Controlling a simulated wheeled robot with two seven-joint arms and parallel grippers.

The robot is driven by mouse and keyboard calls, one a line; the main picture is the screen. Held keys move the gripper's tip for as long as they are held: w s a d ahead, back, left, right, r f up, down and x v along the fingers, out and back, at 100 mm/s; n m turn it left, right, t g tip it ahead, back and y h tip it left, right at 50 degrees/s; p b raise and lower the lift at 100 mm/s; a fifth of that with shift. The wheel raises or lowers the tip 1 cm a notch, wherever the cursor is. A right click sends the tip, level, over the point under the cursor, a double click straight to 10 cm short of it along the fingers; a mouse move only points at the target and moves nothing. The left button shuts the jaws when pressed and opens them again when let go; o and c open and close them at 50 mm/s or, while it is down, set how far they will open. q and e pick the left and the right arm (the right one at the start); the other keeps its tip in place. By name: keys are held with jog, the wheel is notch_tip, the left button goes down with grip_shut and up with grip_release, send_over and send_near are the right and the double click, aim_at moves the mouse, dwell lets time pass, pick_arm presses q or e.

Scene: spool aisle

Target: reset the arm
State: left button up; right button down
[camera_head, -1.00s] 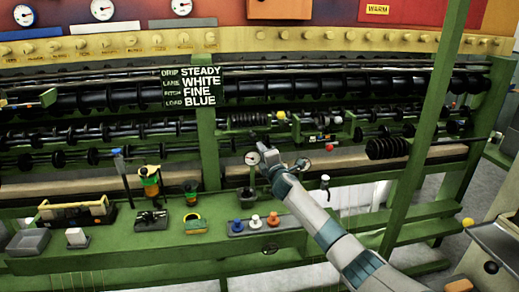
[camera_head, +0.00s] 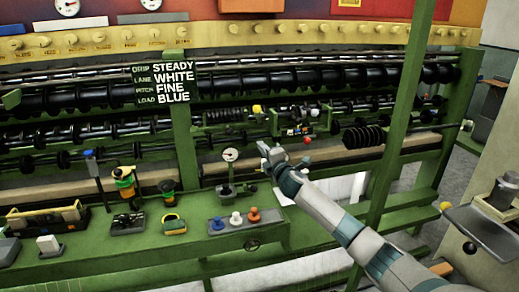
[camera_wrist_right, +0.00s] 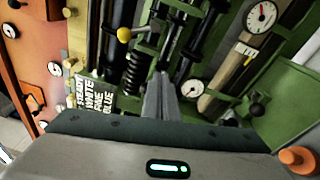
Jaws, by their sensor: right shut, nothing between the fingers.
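My right arm comes in from the lower right in the head view. Its gripper (camera_head: 265,149) is over the front of the green machine, just right of a small dial gauge (camera_head: 230,155). The fingers are shut with nothing between them. In the right wrist view the closed fingers (camera_wrist_right: 158,84) point toward the machine's rods, and the dial gauge (camera_wrist_right: 193,89) shows just right of them. My left gripper is not in view.
A green post (camera_head: 399,115) stands right of the gripper. A lettered sign (camera_head: 165,83) hangs left.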

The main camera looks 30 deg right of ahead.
dwell(0.4)
jog(key=s+a+f+m+g, duration=0.3)
jog(key=s+a+f+m, duration=0.2)
jog(key=s+a+f, duration=0.6)
jog(key=s+a+f+m+g, duration=0.4)
jog(key=s+a+f, duration=0.2)
jog(key=s+f, duration=0.7)
jog(key=s+a+f+m+g+y, duration=0.1)
jog(key=s+a+f+m+g, duration=0.2)
jog(key=s, duration=0.9)
jog(key=s+a+f+m+g+y, duration=0.15)
jog(key=s+a, duration=0.25)
jog(key=s, duration=0.8)
jog(key=s+a+f+m+g, duration=0.2)
jog(key=s+a+m+g, duration=0.15)
jog(key=s, duration=0.75)
notch_tip(320, 180, down, 28)
jog(key=s+g, duration=0.1)
jog(key=s+d+f+g, duration=0.1)
jog(key=s+d+f, duration=0.2)
jog(key=s+f, duration=1.5)
jog(key=shift+s+n, duration=0.3)
jog(key=shift+n, duration=0.1)
